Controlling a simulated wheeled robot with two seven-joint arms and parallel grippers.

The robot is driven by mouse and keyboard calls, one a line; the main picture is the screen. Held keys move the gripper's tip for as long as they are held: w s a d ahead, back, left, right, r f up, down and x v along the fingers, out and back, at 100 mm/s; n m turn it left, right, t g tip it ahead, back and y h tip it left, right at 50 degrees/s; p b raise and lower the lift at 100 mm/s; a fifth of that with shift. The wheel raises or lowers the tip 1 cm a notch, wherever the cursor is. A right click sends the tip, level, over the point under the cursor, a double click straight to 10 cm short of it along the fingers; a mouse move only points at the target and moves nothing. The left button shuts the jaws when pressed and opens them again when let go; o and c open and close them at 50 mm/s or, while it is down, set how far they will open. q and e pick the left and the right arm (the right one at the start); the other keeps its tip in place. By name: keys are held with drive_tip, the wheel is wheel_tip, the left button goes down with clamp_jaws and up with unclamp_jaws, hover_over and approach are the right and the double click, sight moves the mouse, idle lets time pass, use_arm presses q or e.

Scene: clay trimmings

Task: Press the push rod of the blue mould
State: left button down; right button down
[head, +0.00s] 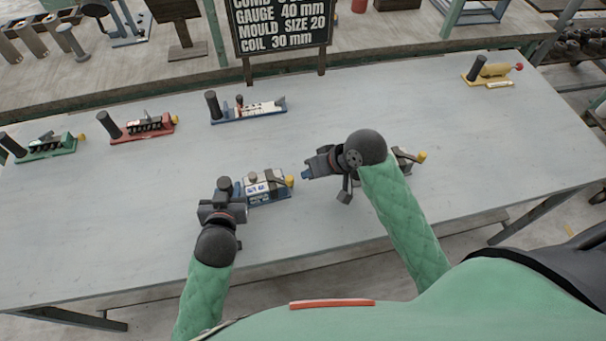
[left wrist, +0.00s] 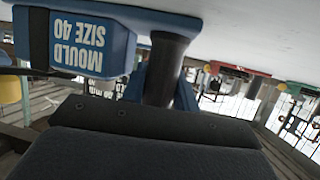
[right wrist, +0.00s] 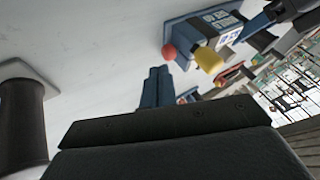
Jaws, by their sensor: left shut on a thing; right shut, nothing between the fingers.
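A blue mould (head: 268,187) lies near the table's front, with a yellow knob (head: 290,181) at its right end. It reads "MOULD SIZE 40" in the left wrist view (left wrist: 80,45). My left gripper (head: 226,187) is shut on its upright black handle (left wrist: 167,65). My right gripper (head: 307,174) is shut and empty, a short way right of the yellow knob. In the right wrist view its blue fingertips (right wrist: 157,87) are apart from the yellow knob (right wrist: 208,58), and a red ball (right wrist: 169,52) shows close by. Another blue mould (head: 248,112) lies farther back.
A red mould (head: 140,127) and a green mould (head: 45,148) lie at the left, a yellow mould (head: 488,74) at the back right. Another mould with a yellow knob (head: 421,157) is partly hidden behind my right arm. A sign (head: 282,27) stands behind. The table's middle is clear.

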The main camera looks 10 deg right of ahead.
use_arm(q)
drive_tip(key=shift+f, duration=0.15)
use_arm(e)
drive_tip(key=v, duration=0.5)
drive_tip(key=shift+s+d+r, duration=0.1)
drive_tip(key=shift+d+r, duration=0.1)
drive_tip(key=shift+d, duration=0.05)
use_arm(q)
drive_tip(key=c, duration=1)
unclamp_jaws()
